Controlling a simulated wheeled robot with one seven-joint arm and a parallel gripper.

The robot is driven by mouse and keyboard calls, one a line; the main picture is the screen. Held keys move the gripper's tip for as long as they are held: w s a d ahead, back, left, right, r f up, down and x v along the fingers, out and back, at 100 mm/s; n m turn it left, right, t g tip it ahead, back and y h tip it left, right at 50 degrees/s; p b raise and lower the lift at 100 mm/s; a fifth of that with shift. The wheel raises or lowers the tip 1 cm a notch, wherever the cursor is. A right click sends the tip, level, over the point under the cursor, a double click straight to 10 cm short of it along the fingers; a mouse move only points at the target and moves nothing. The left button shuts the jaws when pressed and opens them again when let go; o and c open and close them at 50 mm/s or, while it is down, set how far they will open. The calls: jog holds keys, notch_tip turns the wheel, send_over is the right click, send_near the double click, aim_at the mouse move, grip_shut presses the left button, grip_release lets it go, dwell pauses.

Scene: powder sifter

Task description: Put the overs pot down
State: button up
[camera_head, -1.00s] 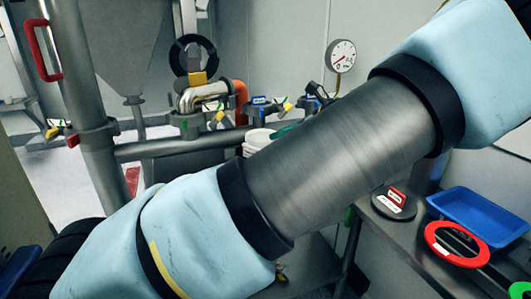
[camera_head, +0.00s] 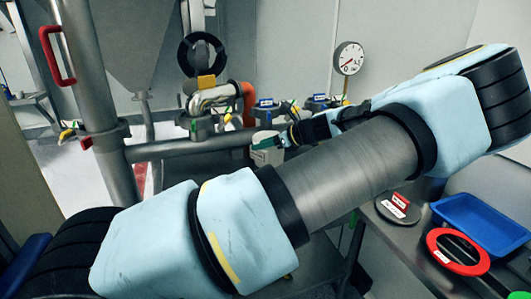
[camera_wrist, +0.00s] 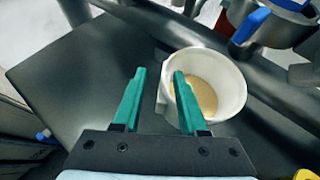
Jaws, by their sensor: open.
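The overs pot (camera_wrist: 232,95) is a white round pot with tan powder in it. In the wrist view it stands upright, apparently on a dark grey surface (camera_wrist: 75,85). My gripper (camera_wrist: 159,72) has green fingers, spread apart. The pot's white side piece shows between them, and the right finger overlaps the pot's near rim and opening. I cannot tell whether either finger touches it. In the head view the pot (camera_head: 267,155) is small and partly hidden behind my arm, with a green finger (camera_head: 265,139) by its top.
Pipes and clamps (camera_head: 205,112) stand just behind the pot. A pressure gauge (camera_head: 348,57) is on the wall. On the right bench are a blue tray (camera_head: 478,222), a red ring (camera_head: 458,252) and a dark disc (camera_head: 398,208). Dark surface left of the pot is clear.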

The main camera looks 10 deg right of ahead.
grip_shut()
dwell(1.4)
